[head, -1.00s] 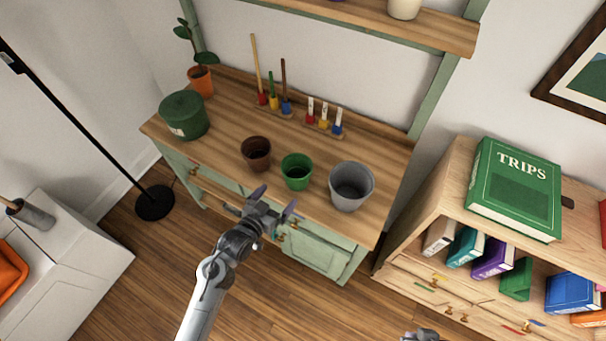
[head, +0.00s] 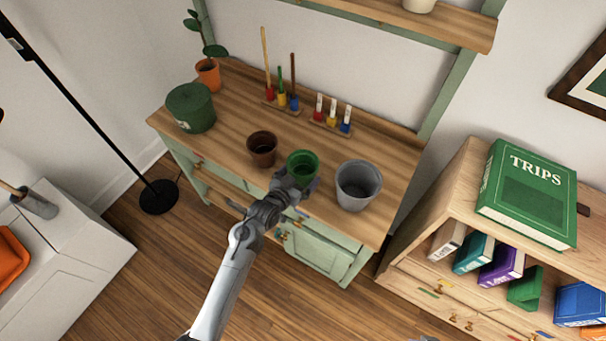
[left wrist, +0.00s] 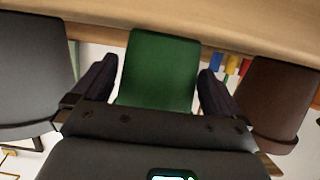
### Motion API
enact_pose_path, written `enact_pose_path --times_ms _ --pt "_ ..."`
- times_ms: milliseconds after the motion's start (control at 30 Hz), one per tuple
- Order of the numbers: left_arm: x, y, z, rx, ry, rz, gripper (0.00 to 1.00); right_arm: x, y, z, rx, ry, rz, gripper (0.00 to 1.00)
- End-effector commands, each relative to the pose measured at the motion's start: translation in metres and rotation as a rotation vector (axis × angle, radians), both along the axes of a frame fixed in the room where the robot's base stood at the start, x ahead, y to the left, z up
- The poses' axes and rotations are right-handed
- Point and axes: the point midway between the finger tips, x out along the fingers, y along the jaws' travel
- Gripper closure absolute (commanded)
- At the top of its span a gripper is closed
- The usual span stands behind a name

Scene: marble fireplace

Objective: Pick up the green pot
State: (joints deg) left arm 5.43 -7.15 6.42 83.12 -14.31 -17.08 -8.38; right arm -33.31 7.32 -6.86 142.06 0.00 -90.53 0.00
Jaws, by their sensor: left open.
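The green pot (head: 302,163) stands on the wooden bench top between the brown pot and the grey pot. My left gripper (head: 294,184) is at its near side and hides its lower front. In the left wrist view, the green pot (left wrist: 160,70) sits between the two spread dark fingers of my left gripper (left wrist: 156,75). The gripper is open, with a small gap visible between the fingers and the pot's sides.
The brown pot (head: 262,148) and the grey pot (head: 358,185) stand close on either side. A dark green canister (head: 190,107) and a potted plant (head: 208,75) stand at the left.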

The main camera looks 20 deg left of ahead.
Motion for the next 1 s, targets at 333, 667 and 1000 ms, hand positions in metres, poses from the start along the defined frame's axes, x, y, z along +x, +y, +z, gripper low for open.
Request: enact_pose_path --times_ms 333,667,1000 --pt "0.003 -0.001 -0.001 0.000 0.000 0.001 0.08 0.000 0.002 0.000 0.008 0.000 -0.006 1.00" --pt "0.003 -0.001 0.000 0.000 0.000 0.001 0.39 0.000 0.003 0.000 0.011 0.000 -0.007 1.00" --pt "0.003 0.000 0.010 0.001 0.000 0.000 0.39 0.001 0.002 0.004 0.008 -0.002 -0.005 1.00"
